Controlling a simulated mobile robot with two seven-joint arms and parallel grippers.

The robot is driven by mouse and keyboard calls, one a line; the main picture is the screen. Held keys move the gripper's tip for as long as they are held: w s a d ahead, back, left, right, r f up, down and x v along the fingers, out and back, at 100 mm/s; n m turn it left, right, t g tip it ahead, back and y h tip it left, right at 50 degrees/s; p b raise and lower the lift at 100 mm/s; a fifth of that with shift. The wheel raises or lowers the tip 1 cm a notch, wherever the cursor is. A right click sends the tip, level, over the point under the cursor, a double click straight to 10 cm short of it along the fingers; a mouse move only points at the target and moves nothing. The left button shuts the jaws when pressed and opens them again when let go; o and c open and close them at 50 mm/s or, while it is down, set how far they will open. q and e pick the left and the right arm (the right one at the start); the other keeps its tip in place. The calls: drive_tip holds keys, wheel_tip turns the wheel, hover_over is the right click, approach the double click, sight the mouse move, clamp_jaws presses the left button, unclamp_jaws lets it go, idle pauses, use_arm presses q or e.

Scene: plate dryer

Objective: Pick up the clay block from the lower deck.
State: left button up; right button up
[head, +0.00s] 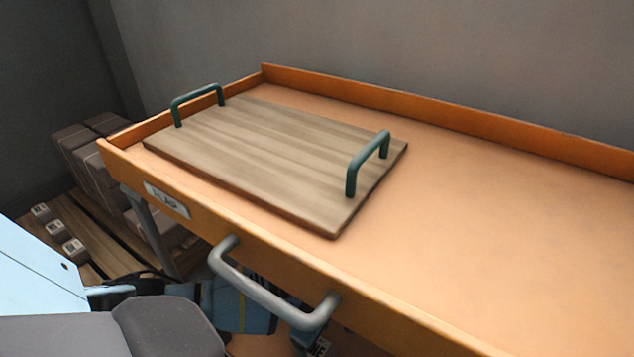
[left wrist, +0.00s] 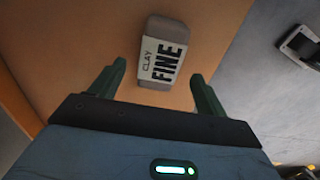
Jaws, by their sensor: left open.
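In the left wrist view the clay block (left wrist: 154,84) is a grey-brown bar with a white label reading "CLAY FINE". It lies on the orange lower deck (left wrist: 85,45). My left gripper (left wrist: 157,70) is open, with one green finger on each side of the block's near end in the picture. Gaps show between the fingers and the block, and I cannot tell how far above it they are. My right gripper is in neither view.
A wooden board (head: 260,150) with two green handles lies on the upper tray. The cart's grey push handle (head: 265,293) sticks out in front. Wrapped blocks (head: 80,150) stand on a pallet at left. The deck's edge (left wrist: 232,45) runs to the block's right in the wrist view.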

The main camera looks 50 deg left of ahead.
sight(315, 346)
use_arm(q)
drive_tip(key=shift+f, duration=0.1)
drive_tip(key=shift+f+b, duration=0.3)
drive_tip(key=shift+b, duration=0.05)
wheel_tip(315, 346, down, 4)
drive_tip(key=b, duration=0.3)
drive_tip(key=shift+d+f, duration=0.15)
drive_tip(key=shift+f, duration=0.05)
drive_tip(key=shift+w+r, duration=0.1)
drive_tip(key=shift+c, duration=0.2)
drive_tip(key=c, duration=1.5)
